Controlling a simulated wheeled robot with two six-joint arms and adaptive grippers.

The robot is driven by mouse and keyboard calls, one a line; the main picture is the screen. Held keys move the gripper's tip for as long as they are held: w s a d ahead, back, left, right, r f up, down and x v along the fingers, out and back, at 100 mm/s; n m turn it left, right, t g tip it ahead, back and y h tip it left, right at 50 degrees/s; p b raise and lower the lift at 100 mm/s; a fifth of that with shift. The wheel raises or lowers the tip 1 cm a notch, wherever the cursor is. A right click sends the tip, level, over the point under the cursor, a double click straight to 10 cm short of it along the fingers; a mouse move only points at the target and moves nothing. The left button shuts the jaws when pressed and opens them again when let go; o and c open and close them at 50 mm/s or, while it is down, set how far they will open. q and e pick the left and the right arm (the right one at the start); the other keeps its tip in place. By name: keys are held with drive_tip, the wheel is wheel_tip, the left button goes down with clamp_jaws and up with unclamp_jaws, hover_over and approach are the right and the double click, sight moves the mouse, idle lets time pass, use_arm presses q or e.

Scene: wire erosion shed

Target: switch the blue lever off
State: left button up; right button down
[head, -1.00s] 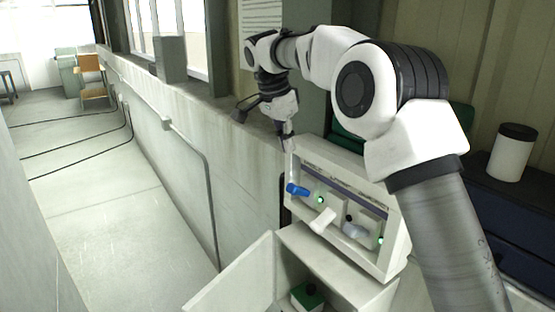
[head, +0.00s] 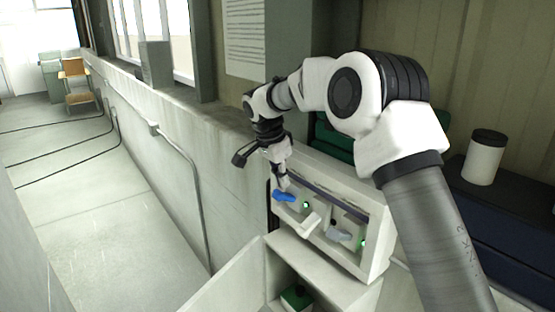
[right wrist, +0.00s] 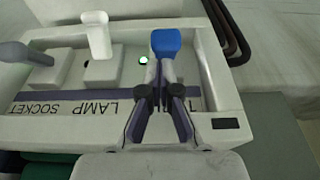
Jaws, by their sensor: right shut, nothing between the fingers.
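The blue lever (head: 284,196) is the leftmost lever on a pale switch panel (head: 376,262) in the head view. In the right wrist view the blue lever (right wrist: 166,42) is at top centre, its blue end pointing away from the label strip. My right gripper (head: 284,184) is shut and empty, right at the lever. In the right wrist view its fingertips (right wrist: 160,68) overlap the lever's lower part; whether they touch cannot be told. A lit green lamp (head: 306,204) sits beside the lever. My left gripper is not in view.
A white lever (head: 311,221) and a grey lever (head: 339,235) stand beside the blue one. A second green lamp (head: 363,243) is at the panel's right. An open pale box (head: 238,281) is below. A white canister (head: 484,157) stands at right.

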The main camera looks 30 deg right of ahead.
sight(276, 195)
drive_tip(key=shift+s+d+f, duration=0.1)
drive_tip(key=shift+f, duration=0.25)
drive_tip(key=shift+w+f, duration=0.2)
drive_tip(key=shift+w, duration=0.3)
drive_tip(key=shift+s+f+h+b, duration=0.1)
drive_tip(key=shift+s+h+b, duration=0.25)
drive_tip(key=shift+b, duration=0.3)
drive_tip(key=shift+w+a+h+b, duration=0.15)
drive_tip(key=shift+a+h+b, duration=0.2)
drive_tip(key=shift+h+b, duration=0.1)
drive_tip(key=shift+a+f+h+b, duration=0.1)
drive_tip(key=shift+f+h+b, duration=0.25)
drive_tip(key=shift+b, duration=0.25)
drive_tip(key=a+f+h+b, duration=0.1)
drive_tip(key=h+b, duration=0.1)
drive_tip(key=b, duration=0.3)
drive_tip(key=a+h+b, duration=0.1)
drive_tip(key=h+b, duration=0.1)
drive_tip(key=b, duration=0.3)
drive_tip(key=shift+s+a+f+t+h, duration=0.15)
drive_tip(key=shift+s+f+t+h, duration=0.05)
drive_tip(key=shift+f+t+h, duration=0.15)
drive_tip(key=shift+w+a+r, duration=0.1)
drive_tip(key=shift+a+r, duration=0.05)
drive_tip(key=shift+r, duration=0.2)
